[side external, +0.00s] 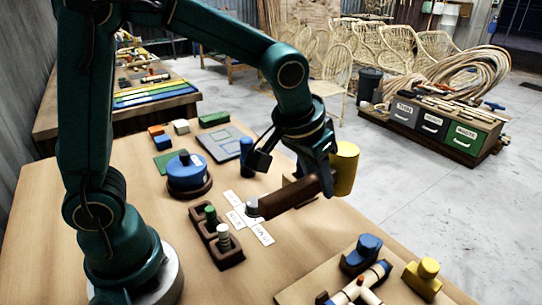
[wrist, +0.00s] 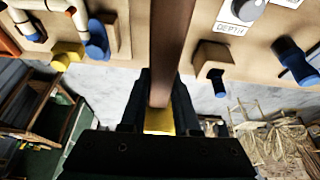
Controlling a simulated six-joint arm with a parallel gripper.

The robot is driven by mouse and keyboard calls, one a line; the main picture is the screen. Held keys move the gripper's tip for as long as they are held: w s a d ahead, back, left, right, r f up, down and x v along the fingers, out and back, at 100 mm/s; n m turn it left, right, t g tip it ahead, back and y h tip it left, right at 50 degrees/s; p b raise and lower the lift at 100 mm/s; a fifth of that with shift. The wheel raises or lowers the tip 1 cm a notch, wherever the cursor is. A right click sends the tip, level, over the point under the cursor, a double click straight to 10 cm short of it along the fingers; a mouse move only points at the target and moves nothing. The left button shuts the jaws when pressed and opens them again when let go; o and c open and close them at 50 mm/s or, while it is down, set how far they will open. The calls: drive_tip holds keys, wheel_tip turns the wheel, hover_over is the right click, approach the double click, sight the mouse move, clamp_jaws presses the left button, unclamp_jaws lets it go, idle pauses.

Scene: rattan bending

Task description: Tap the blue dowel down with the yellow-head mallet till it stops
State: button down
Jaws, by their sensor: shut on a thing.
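My gripper (side external: 320,165) is shut on the mallet and holds it above the table. The mallet's brown handle (side external: 285,199) points left and toward the camera, and its yellow head (side external: 344,168) is on the gripper's right. In the wrist view, the handle (wrist: 170,45) runs up from between my fingers (wrist: 158,95), with some yellow of the head (wrist: 159,121) behind it. A dark blue dowel (wrist: 217,84) stands in a brown block (wrist: 211,50) right of the handle, apart from the mallet. In the side view, gripper and mallet mostly hide that block and dowel.
A taller blue cylinder (side external: 246,158) and a blue round piece on a brown base (side external: 187,173) stand left. Blue and yellow (side external: 424,280) fixtures occupy the front right.

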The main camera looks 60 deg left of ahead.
drive_tip(key=a+r+n+y, duration=0.1)
drive_tip(key=a+r+n, duration=0.3)
drive_tip(key=a, duration=0.5)
drive_tip(key=shift+w+a+y, duration=0.25)
drive_tip(key=shift+w+y, duration=0.05)
drive_tip(key=shift+w, duration=0.15)
idle(0.6)
idle(0.3)
